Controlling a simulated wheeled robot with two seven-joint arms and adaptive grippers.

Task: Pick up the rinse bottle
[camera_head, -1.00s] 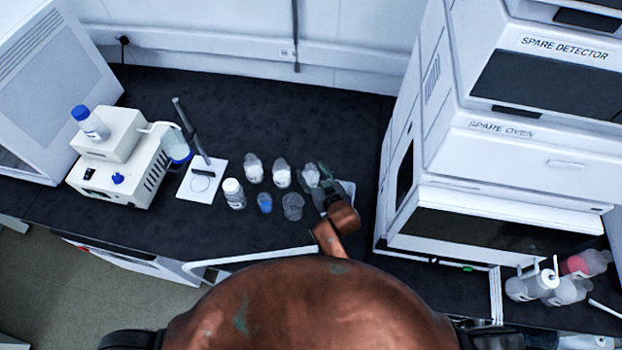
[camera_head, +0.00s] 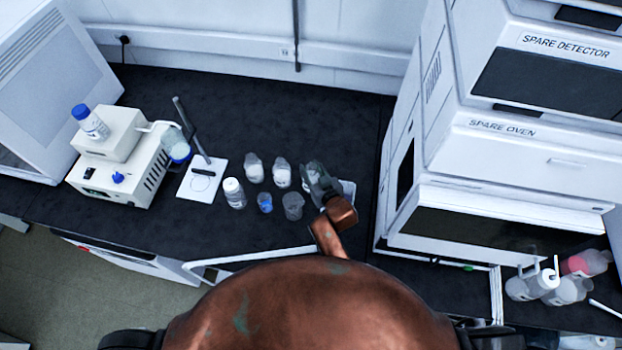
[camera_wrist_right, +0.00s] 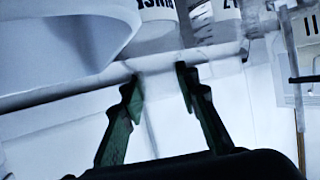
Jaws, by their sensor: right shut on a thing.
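My right gripper (camera_head: 317,180) is over the bench at the right end of a group of small bottles. In the right wrist view its two green fingers (camera_wrist_right: 160,82) are closed on a pale, translucent thing. A white label with dark, partly cut-off letters, which look like part of "RINSE", shows just above the fingertips on the rinse bottle (camera_wrist_right: 155,12). In the head view the gripper hides most of this bottle. I cannot tell whether its base touches the bench. My left gripper is not in view.
A spare oven stack (camera_head: 480,190) stands at the right. The black bench (camera_head: 330,110) behind is clear.

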